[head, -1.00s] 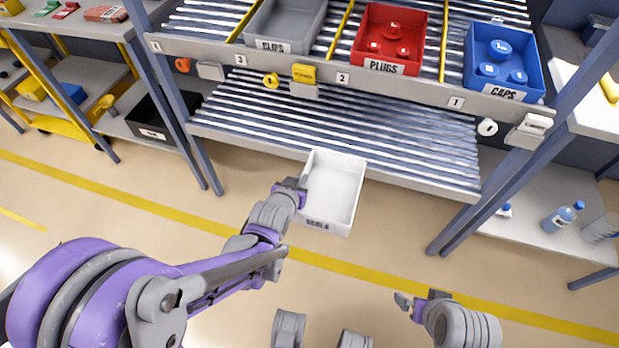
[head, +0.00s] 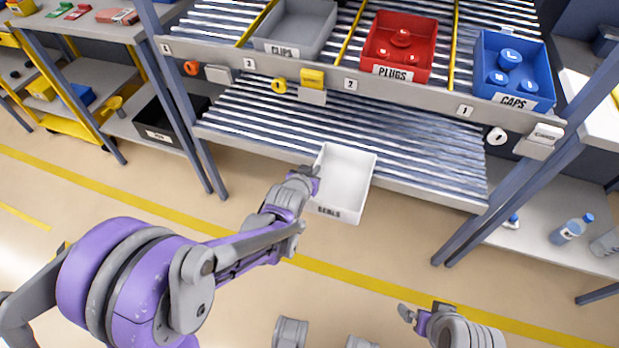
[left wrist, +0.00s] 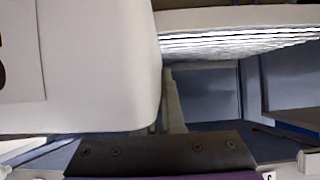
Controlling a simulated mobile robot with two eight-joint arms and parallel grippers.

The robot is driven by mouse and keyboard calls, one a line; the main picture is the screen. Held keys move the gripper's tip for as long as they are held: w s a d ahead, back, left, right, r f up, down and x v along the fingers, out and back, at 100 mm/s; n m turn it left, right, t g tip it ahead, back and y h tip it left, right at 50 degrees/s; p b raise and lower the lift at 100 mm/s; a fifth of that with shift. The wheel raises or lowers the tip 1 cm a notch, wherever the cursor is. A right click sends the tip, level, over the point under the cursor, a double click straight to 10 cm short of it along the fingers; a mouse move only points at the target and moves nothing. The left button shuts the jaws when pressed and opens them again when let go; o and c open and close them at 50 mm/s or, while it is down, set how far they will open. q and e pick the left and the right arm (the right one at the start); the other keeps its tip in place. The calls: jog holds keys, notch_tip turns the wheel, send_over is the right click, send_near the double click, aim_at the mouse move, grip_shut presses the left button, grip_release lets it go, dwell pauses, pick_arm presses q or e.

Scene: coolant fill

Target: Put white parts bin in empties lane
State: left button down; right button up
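The white parts bin (head: 345,182) is empty, with a dark label on its near wall that seems to read SEALS. It is in the air at the front edge of the lower roller lane (head: 420,150), its far part overlapping that edge in the head view. My left gripper (head: 312,178) is at the bin's left wall and appears shut on it. In the left wrist view the white bin (left wrist: 90,70) fills the upper left, close to the camera; the fingertips are hidden there. My right gripper (head: 418,312) is low at the right, away from the bin; its finger gap is unclear.
The upper lanes hold a grey CLIPS bin (head: 293,30), a red PLUGS bin (head: 397,48) and a blue CAPS bin (head: 512,75). Rack posts (head: 500,190) flank the lower lane, whose rollers are bare. A black bin (head: 165,125) stands on a shelf at left.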

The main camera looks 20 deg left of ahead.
pick_arm(q)
jog(key=w+f+b, duration=0.1)
jog(key=w, duration=0.7)
jog(key=w+d+f+b, duration=0.1)
jog(key=w, duration=0.8)
jog(key=w+f+b, duration=0.1)
jog(key=w, duration=0.8)
jog(key=shift+d+f, duration=0.1)
jog(key=shift+d, duration=0.1)
jog(key=shift+s+f+b, duration=0.15)
jog(key=shift+f+b, duration=0.35)
jog(key=shift+f, duration=0.15)
jog(key=shift+s+f+b, duration=0.1)
jog(key=shift+f+b, duration=0.25)
jog(key=shift+f, duration=0.35)
jog(key=c, duration=1)
grip_release()
jog(key=shift+o, duration=0.2)
jog(key=shift+r, duration=0.1)
